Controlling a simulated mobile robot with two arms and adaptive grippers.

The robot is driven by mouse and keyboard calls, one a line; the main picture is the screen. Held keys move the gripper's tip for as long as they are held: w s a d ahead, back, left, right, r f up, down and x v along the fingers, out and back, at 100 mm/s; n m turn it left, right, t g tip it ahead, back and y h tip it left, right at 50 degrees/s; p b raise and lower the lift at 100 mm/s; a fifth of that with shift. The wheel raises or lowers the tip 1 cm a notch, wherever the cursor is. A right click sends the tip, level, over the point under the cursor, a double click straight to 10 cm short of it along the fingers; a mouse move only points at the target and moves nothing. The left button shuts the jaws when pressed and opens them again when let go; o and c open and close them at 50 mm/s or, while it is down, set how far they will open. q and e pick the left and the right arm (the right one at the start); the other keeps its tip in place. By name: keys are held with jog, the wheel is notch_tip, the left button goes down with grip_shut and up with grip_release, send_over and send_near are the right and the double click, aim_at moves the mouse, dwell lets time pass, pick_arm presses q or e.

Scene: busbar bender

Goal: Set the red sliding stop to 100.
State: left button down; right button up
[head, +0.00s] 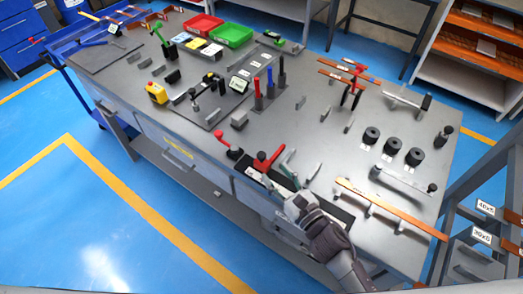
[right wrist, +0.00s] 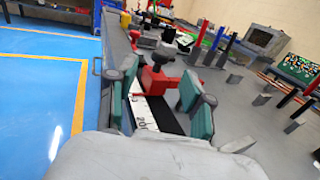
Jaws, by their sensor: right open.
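The red sliding stop (head: 268,160) sits on a dark rail with a white scale strip (head: 256,177) along the front edge of the bench. In the right wrist view the red stop (right wrist: 155,80) has a dark knob on top and stands just beyond and between the finger pads. My right gripper (head: 280,174) is open above the rail. Its two teal pads are spread in the right wrist view (right wrist: 160,84), with no visible grip on the stop. A scale number near 200 shows at the near end; the stop's own reading is not legible. My left gripper is out of view.
A red-handled lever (head: 222,142) stands left of the stop. Grey posts (head: 312,171) and an orange busbar (head: 390,208) lie to the right. Blue, red and black upright handles (head: 270,82) stand behind. The blue floor in front of the bench is clear.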

aim_at(264, 158)
jog(key=x, duration=0.4)
jog(key=shift+w+p, duration=0.2)
jog(key=shift+p, duration=0.15)
jog(key=x, duration=0.2)
jog(key=shift+w+a, duration=0.1)
jog(key=shift+w, duration=0.15)
jog(key=shift+w+a, duration=0.2)
jog(key=shift+w, duration=0.15)
jog(key=shift+w+a+p, duration=0.15)
jog(key=shift+w+p, duration=0.05)
jog(key=shift+p, duration=0.1)
jog(key=shift+w+f, duration=0.1)
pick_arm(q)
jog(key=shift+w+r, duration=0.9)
pick_arm(e)
grip_shut()
